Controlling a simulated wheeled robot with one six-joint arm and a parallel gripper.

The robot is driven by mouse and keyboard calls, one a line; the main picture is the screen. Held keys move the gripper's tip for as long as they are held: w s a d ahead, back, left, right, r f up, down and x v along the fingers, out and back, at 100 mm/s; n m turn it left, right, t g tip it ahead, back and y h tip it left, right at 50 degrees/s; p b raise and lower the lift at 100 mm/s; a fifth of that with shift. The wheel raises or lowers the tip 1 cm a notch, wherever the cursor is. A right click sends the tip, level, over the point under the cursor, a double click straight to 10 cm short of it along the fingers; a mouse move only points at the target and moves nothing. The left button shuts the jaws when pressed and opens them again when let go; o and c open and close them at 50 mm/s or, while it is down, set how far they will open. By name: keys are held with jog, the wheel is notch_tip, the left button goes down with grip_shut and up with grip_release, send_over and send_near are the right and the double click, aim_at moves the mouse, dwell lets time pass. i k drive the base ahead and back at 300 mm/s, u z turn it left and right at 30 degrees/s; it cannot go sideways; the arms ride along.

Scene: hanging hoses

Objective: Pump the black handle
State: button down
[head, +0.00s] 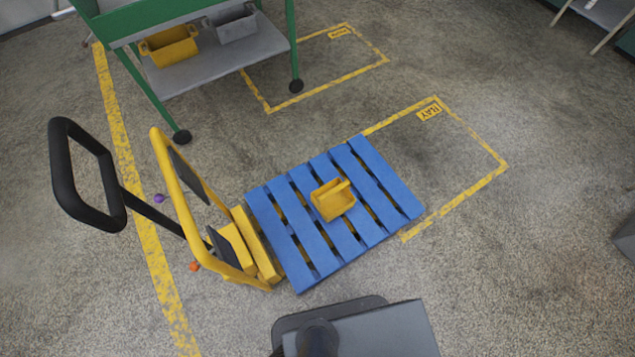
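The black handle (87,175) is a rounded loop at the end of a black bar, tilted out to the left of a yellow pallet jack (178,185). The jack's yellow frame stands upright at the left end of a blue slatted pallet (300,232). A small yellow bin (332,199) sits on the pallet. Nothing touches the black handle. My gripper is not in view; a dark part of my own body shows at the bottom edge.
A green cart (292,45) with a yellow bin (169,46) and a grey bin (232,23) stands at the top left. Yellow lines (470,190) mark floor areas. A small purple knob (159,199) and an orange one (194,266) show near the jack. Floor left of the handle is clear.

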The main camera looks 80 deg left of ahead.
aim_at(58, 128)
jog(key=i, duration=1.45)
jog(key=u, duration=4.1)
jog(key=k, duration=0.45)
jog(key=u, duration=1.35)
jog(key=i, duration=0.9)
jog(key=u, duration=0.9)
jog(key=i, duration=1.4)
jog(key=z, duration=0.05)
